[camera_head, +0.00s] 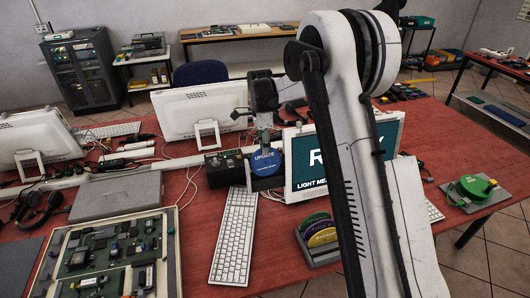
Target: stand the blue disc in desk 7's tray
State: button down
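The blue disc (266,163), with "UPDATE" printed on it, is upright on edge and faces the camera. It is in front of the left edge of the lit monitor. My gripper (264,143) points down from above, and its fingertips are at the disc's top edge. The fingers are too small here to tell whether they are shut on it. A dark low base (262,184) shows at the disc's lower edge; I cannot tell whether the disc rests in it. No desk number is readable, so I cannot tell which tray is desk 7's.
A rack (319,260) holds several coloured discs in front of the monitor (299,172). A black box (226,170) adjoins the blue disc at left. A white keyboard (235,236) lies in front. My arm hides the middle right.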

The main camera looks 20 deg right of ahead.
jog(key=p+v, duration=0.2)
jog(key=v, duration=0.6)
dwell(0.6)
jog(key=shift+f, duration=0.1)
